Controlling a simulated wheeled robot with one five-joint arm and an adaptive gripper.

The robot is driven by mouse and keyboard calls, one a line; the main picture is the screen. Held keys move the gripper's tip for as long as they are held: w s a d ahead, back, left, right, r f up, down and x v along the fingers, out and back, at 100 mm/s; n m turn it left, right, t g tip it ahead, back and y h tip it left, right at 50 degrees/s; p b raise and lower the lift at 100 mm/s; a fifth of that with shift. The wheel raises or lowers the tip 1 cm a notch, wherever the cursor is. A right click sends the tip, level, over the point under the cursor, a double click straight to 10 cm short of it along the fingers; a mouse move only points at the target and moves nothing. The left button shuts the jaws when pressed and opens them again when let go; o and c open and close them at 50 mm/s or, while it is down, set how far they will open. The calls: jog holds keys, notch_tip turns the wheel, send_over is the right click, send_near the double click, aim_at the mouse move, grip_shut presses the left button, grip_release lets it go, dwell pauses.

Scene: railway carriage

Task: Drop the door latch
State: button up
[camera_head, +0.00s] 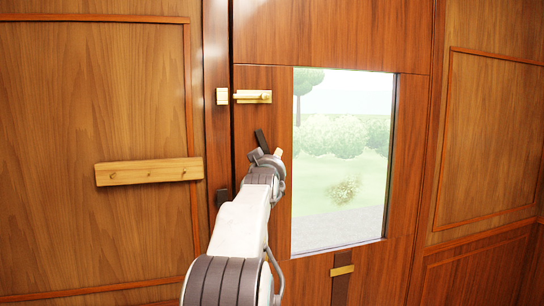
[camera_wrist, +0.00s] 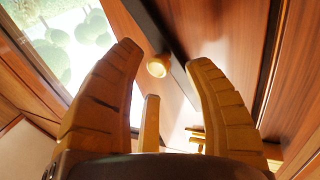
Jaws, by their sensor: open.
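A brass latch (camera_head: 253,96) lies level on the wooden door, left of the window. A small brass keeper (camera_head: 222,96) sits on the frame just to its left, across the door's edge. My gripper (camera_head: 268,144) is below the latch, apart from it in the picture, fingers spread and pointing up. In the wrist view my gripper (camera_wrist: 165,55) is open, with nothing held. A round brass knob (camera_wrist: 157,67) shows between the fingertips; I cannot tell how far beyond them it is. Small brass pieces (camera_wrist: 197,134) show lower between the fingers.
The door window (camera_head: 342,150) is right of my arm. A wooden rail with pegs (camera_head: 148,172) is on the left wall. A brass piece on a dark strip (camera_head: 342,270) is below the window. A dark fitting (camera_head: 222,196) sits on the frame left of my gripper.

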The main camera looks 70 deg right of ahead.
jog(key=shift+p+x, duration=0.4)
jog(key=shift+x, duration=1)
grip_shut()
jog(key=shift+r, duration=0.1)
